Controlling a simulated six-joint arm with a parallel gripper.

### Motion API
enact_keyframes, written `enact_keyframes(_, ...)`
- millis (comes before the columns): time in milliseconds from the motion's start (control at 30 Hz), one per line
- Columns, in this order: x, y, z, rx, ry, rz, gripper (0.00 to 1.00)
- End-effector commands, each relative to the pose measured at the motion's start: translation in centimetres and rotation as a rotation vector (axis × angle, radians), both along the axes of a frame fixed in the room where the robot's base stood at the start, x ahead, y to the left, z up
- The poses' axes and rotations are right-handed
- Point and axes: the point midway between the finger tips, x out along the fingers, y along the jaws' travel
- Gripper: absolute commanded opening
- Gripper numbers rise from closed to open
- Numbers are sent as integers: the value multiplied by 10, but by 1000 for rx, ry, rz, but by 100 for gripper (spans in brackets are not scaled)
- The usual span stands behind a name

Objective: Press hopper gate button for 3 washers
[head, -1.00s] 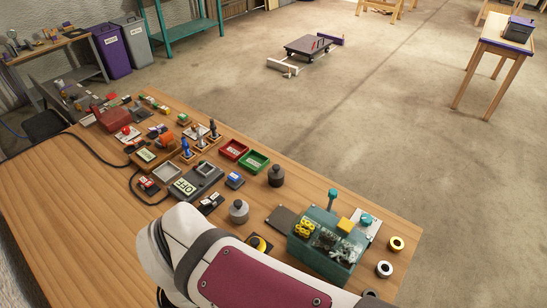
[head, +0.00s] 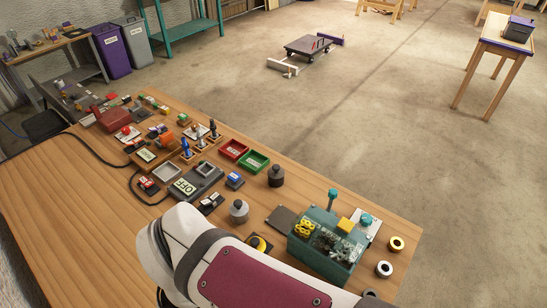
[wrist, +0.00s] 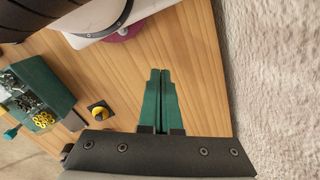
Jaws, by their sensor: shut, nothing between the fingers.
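A teal box (head: 318,262) stands near the right end of the bench, with dark and pale small parts in its open top and yellow rings (head: 305,228) at its left side. It also shows at the left of the wrist view (wrist: 55,82). A yellow round button on a dark base (head: 258,244) sits left of the box, partly behind my arm; the wrist view shows it too (wrist: 99,112). My gripper (wrist: 160,72) shows only in the wrist view. Its green fingers are together and empty, over bare wood, apart from the button.
A grey weight (head: 239,211), a dark weight (head: 276,176), a grey display unit (head: 195,184), and red (head: 233,150) and green (head: 254,161) trays stand farther left. A yellow ring (head: 396,243) and a white ring (head: 384,269) lie right of the box. Bare wood fills the near left.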

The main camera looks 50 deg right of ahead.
Motion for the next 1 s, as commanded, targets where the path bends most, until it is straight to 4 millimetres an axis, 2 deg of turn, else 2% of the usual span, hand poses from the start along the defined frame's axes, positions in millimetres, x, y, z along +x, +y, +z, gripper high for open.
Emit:
enact_keyframes(433,1,0,0,1,1,-4,0)
enact_keyframes(567,18,-14,7,33,21,-95,0)
enact_keyframes(667,45,-46,17,97,39,-246,0)
enact_keyframes(800,71,-110,25,209,26,-479,0)
enact_keyframes(900,76,-160,26,292,-2,-671,0)
enact_keyframes(1000,69,-209,24,374,-43,-873,0)
